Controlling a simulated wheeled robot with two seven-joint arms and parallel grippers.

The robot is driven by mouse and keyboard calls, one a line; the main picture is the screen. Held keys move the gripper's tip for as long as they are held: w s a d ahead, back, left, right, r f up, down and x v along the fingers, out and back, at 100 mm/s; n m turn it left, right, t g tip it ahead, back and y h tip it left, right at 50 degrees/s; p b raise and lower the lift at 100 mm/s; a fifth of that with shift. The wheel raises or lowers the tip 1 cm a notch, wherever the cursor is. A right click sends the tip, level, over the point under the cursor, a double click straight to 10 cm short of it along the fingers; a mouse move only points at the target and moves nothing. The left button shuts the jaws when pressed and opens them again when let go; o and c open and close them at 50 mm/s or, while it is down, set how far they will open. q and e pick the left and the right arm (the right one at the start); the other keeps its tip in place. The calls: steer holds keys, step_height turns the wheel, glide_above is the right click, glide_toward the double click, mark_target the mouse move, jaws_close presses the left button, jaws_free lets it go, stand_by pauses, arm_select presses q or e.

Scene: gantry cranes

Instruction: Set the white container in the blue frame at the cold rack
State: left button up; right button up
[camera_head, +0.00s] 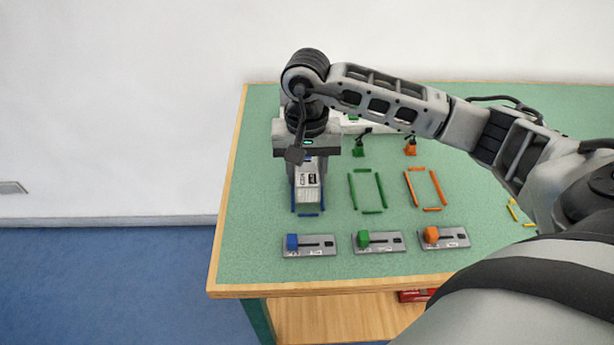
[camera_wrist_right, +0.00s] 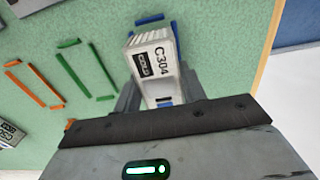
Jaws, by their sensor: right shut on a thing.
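The white container (camera_head: 308,180), marked COLD C304, is under my right gripper (camera_head: 305,155) at the left of the table. It also shows in the right wrist view (camera_wrist_right: 152,62), between the fingers of my right gripper (camera_wrist_right: 150,100), which is shut on it. The blue frame (camera_head: 308,214) shows as thin bars around the container's near end and sides. The container lies over or within this frame; I cannot tell whether it touches the table. The frame's far part is hidden by the gripper. My left gripper is not in view.
To the right lie a green frame (camera_head: 382,192) and an orange frame (camera_head: 438,188), both empty. Small green (camera_head: 359,150) and orange (camera_head: 410,148) pieces stand behind.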

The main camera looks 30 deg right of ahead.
step_height(320, 180, down, 2)
steer(key=shift+f, duration=0.15)
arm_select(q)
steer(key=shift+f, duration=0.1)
arm_select(e)
steer(key=shift+f, duration=0.25)
steer(key=o, duration=1)
steer(key=shift+r, duration=0.1)
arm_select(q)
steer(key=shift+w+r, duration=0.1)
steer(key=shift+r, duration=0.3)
arm_select(e)
steer(key=shift+o, duration=0.2)
steer(key=shift+r, duration=0.1)
